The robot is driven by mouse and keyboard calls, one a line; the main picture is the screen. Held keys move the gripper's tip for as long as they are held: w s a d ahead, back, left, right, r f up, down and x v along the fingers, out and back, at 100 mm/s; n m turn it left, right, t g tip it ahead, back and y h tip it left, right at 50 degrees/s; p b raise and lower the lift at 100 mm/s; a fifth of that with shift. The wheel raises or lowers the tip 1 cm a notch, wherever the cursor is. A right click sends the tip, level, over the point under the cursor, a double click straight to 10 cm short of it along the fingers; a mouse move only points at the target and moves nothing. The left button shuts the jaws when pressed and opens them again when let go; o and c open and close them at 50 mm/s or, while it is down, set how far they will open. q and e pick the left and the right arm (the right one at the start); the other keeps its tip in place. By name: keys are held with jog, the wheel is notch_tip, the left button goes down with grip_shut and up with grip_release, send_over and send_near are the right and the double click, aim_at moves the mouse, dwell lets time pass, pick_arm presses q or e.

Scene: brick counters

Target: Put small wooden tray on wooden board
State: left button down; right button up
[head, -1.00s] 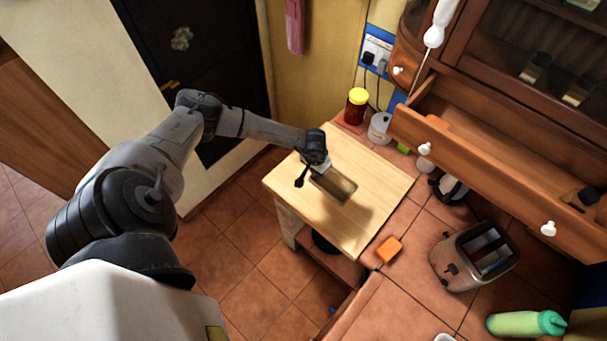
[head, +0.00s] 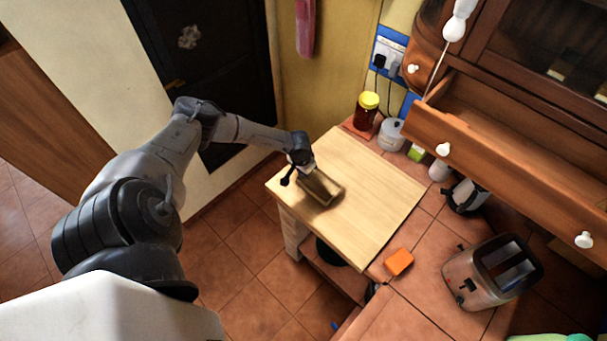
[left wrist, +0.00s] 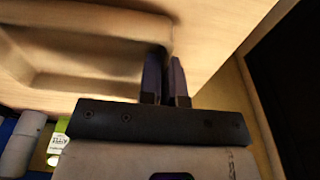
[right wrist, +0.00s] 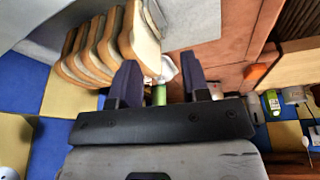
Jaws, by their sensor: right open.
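The small wooden tray (head: 327,181) is over the near-left part of the pale wooden board (head: 375,190), tilted and with a dark shadow beside it. I cannot tell whether it touches the board. My left gripper (head: 308,171) is at the tray's left end. In the left wrist view, the tray (left wrist: 85,60) fills the upper left, and my left gripper's fingers (left wrist: 166,80) are close together on its edge. My right gripper (right wrist: 160,85) is open and empty, seen only in the right wrist view.
On the counter, a yellow-lidded jar (head: 366,108) and a white container (head: 391,134) stand behind the board. An orange block (head: 398,262) and a toaster (head: 492,271) are to its right. An open drawer (head: 500,150) overhangs the counter. Bread slices (right wrist: 108,50) are near my right gripper.

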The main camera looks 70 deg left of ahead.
pick_arm(q)
jog(key=shift+f, duration=0.55)
jog(key=shift+f, duration=0.1)
jog(key=shift+f+b, duration=0.1)
jog(key=shift+b, duration=0.2)
jog(key=c, duration=1.3)
grip_release()
